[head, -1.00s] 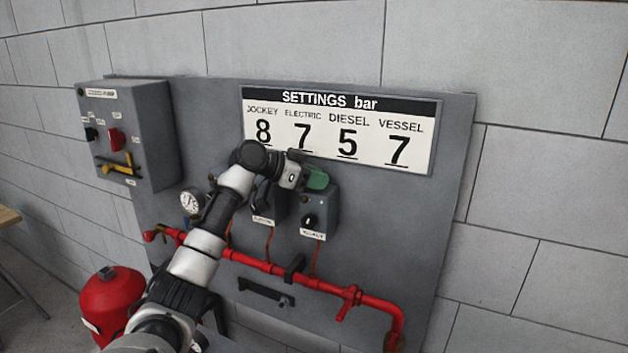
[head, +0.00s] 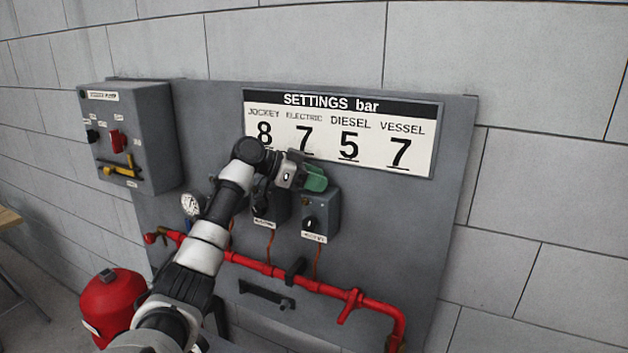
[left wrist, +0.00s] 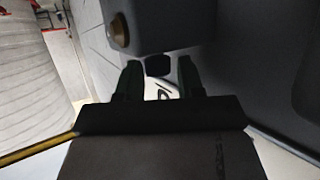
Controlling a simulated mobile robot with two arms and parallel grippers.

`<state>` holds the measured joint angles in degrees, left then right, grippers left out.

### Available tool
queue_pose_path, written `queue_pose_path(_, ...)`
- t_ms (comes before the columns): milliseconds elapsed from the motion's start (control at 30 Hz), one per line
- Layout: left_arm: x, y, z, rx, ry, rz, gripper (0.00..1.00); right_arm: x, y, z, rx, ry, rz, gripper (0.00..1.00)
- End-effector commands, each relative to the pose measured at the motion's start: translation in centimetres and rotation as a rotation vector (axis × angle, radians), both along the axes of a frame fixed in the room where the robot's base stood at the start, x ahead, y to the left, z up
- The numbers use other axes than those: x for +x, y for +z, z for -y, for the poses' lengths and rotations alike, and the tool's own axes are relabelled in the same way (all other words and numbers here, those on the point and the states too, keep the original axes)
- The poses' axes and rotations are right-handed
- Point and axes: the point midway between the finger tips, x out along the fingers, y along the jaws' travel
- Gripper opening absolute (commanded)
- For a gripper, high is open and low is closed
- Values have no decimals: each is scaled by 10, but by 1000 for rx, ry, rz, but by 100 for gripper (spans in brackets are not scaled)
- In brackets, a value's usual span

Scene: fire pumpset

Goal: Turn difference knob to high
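Two grey switch boxes sit on the panel below the settings board. The right box (head: 329,204) has a black knob (head: 311,223) on its front and a white label under it. The left box (head: 277,207) has a dark knob partly behind my arm. No readable label tells me which is the difference knob. My left gripper (head: 315,179), with green fingers, is just above and in front of the right box. In the left wrist view its two fingers (left wrist: 158,78) are apart, with a black knob (left wrist: 158,65) showing between and beyond the tips. I cannot tell contact. My right gripper is not in view.
The settings board (head: 340,132) is above the gripper. A red pipe (head: 260,267) with valve handles runs below the boxes. A gauge (head: 191,203) and a grey control box (head: 130,140) are at left. A red tank (head: 108,305) stands lower left.

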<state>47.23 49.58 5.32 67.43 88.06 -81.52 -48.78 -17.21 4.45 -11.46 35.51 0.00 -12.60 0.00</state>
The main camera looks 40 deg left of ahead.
Motion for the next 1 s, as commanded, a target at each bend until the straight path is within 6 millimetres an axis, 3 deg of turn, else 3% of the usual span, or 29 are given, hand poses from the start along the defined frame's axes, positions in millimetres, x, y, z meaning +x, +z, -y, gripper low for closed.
queue_pose_path(100,0,0,0,0,-1,-2,52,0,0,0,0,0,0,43)
queue_pose_path(467,-5,0,-4,0,-1,-1,52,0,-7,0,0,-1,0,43)
queue_pose_path(733,-43,16,-34,0,3,1,52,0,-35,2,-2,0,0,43)
queue_pose_path(1000,-74,36,-59,-2,1,1,52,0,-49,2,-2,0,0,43)
